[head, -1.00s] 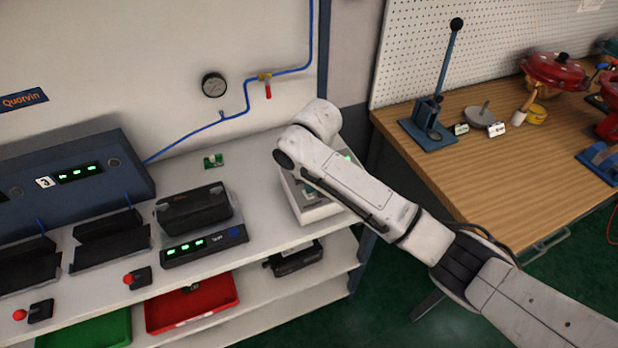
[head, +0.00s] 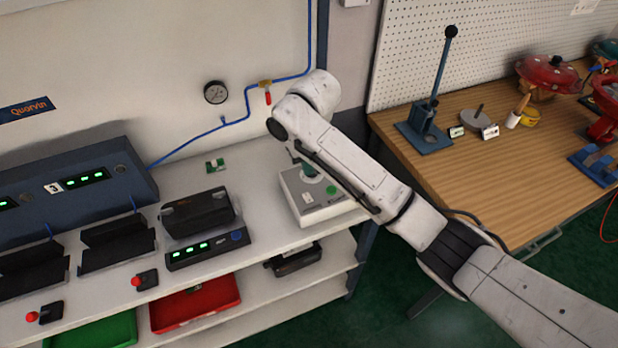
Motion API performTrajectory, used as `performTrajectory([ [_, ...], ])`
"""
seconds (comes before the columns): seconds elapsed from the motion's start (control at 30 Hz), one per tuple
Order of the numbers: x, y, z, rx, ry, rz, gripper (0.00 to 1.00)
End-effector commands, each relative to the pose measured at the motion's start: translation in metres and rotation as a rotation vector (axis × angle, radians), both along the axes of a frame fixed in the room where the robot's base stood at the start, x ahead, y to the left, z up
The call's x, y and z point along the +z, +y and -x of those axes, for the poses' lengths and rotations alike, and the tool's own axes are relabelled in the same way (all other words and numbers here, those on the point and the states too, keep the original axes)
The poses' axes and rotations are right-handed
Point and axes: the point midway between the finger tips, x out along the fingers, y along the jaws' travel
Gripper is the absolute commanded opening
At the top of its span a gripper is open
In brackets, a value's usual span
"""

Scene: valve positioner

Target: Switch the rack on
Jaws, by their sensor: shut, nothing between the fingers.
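The rack is the blue panel (head: 95,165) with lit green displays at the left of the white bench. On the wall behind, a blue air line (head: 247,105) carries a brass valve (head: 265,84) with a red handle (head: 268,98). The handle hangs down, across the line. A round black-rimmed gauge (head: 215,92) is left of the valve. My arm reaches in from the lower right, its raised wrist end just right of the valve.
A pale box (head: 312,208) with a green button stands below my arm. A dark block sits on a unit with green lights (head: 207,249). Two red-knobbed levers (head: 136,282) line the bench front. The wooden table (head: 490,170) at right holds a lever press (head: 430,125).

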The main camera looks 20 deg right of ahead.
Motion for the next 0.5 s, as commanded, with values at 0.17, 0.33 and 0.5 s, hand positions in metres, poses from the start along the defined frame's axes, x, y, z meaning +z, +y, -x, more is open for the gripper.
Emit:
performTrajectory([
  [0.17,0.033,0.001,-0.005,0.002,-0.003,-0.001,0.00],
  [0.33,0.053,0.001,-0.008,0.001,-0.001,0.000,0.00],
  [0.5,0.061,0.000,-0.009,0.001,0.000,0.000,0.00],
])
